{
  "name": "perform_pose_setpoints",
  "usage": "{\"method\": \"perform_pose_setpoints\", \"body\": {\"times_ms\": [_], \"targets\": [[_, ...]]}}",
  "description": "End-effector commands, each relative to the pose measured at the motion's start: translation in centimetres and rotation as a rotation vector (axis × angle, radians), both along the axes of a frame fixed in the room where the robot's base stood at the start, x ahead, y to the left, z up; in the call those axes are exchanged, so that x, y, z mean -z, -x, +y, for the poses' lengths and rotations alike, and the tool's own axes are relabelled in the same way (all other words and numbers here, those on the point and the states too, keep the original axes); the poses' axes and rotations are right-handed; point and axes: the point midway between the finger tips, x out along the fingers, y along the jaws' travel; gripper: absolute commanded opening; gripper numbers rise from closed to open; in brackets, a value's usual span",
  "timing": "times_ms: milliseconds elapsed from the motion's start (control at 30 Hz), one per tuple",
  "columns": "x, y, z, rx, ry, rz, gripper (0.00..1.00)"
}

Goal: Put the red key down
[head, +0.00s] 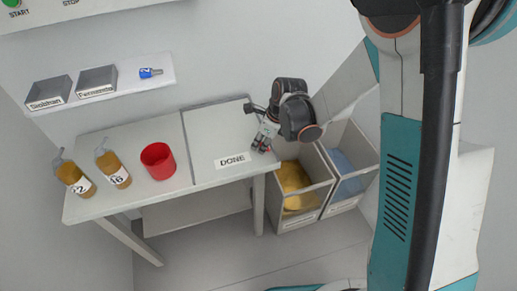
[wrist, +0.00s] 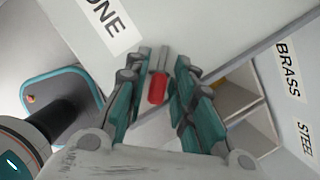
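The red key (wrist: 157,88) shows in the wrist view between the two fingers of my gripper (wrist: 153,62), near the front edge of the white tabletop. Narrow grey bars lie just past its red part; I cannot tell whether they are fingertips or part of the key. In the head view, my gripper (head: 261,149) points down at the right front corner of the table's DONE area (head: 215,135), with a speck of red at its tip. Whether the fingers press on the key, and whether the key touches the tabletop, cannot be told.
A red cup (head: 158,161) and two amber bottles (head: 113,169) (head: 73,177) stand on the table's left part. A wall shelf (head: 120,92) holds two grey trays and a blue tagged item (head: 150,72). Bins with yellow (head: 293,177) and blue (head: 344,163) contents stand right of the table.

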Motion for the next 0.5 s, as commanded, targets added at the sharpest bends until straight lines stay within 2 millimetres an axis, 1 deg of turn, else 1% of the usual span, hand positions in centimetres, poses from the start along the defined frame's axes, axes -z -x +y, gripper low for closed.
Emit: {"method": "perform_pose_setpoints", "body": {"times_ms": [167, 200, 300, 500], "targets": [[0.01, 0.02, 0.01, 0.0, 0.0, 0.0, 0.23], [0.0, 0.02, 0.01, 0.0, 0.0, 0.0, 0.21], [-0.01, 0.01, 0.0, 0.0, 0.0, 0.0, 0.0], [-0.01, 0.01, -0.01, 0.0, 0.0, 0.0, 0.0]]}}
